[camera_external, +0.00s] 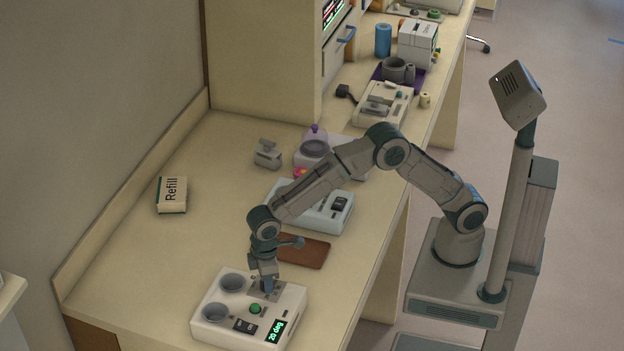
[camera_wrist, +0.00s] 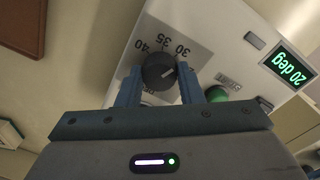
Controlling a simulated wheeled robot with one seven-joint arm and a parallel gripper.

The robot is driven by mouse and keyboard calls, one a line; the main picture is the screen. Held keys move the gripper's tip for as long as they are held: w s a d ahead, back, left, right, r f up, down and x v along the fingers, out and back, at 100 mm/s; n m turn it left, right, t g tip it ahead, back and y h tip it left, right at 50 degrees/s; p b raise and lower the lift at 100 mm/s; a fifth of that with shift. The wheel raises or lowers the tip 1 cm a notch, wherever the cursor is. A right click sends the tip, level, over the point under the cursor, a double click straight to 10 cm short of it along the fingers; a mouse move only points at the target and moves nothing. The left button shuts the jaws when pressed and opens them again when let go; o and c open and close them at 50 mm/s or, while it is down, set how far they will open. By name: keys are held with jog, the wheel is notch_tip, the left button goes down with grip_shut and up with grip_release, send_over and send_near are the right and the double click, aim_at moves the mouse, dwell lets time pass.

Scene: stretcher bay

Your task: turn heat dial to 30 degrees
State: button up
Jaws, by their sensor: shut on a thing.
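The heat dial (camera_wrist: 157,70) is a dark round knob on a grey scale plate with 30, 35 and 40 showing in the wrist view. A white line on its face points right, past the 30 towards my right finger. My gripper (camera_wrist: 160,82) is shut on the dial, one blue finger on each side. The green display (camera_wrist: 290,67) reads 20 deg. In the external view my gripper (camera_external: 267,287) reaches down onto the white device (camera_external: 213,325), hiding most of the dial. The display (camera_external: 276,331) shows there too.
The device also has two grey round wells (camera_external: 232,282), a green button (camera_external: 255,308) and a black switch (camera_external: 245,326). A brown pad (camera_external: 305,252) and another white device (camera_external: 338,218) lie behind. The desk's left side is mostly clear, with a Refill box (camera_external: 172,194).

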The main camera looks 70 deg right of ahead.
jog(key=o, duration=1)
jog(key=shift+c, duration=0.2)
jog(key=shift+r, duration=0.1)
notch_tip(320, 180, up, 14)
jog(key=b, duration=0.1)
jog(key=shift+s+a, duration=0.15)
jog(key=shift+a, duration=0.15)
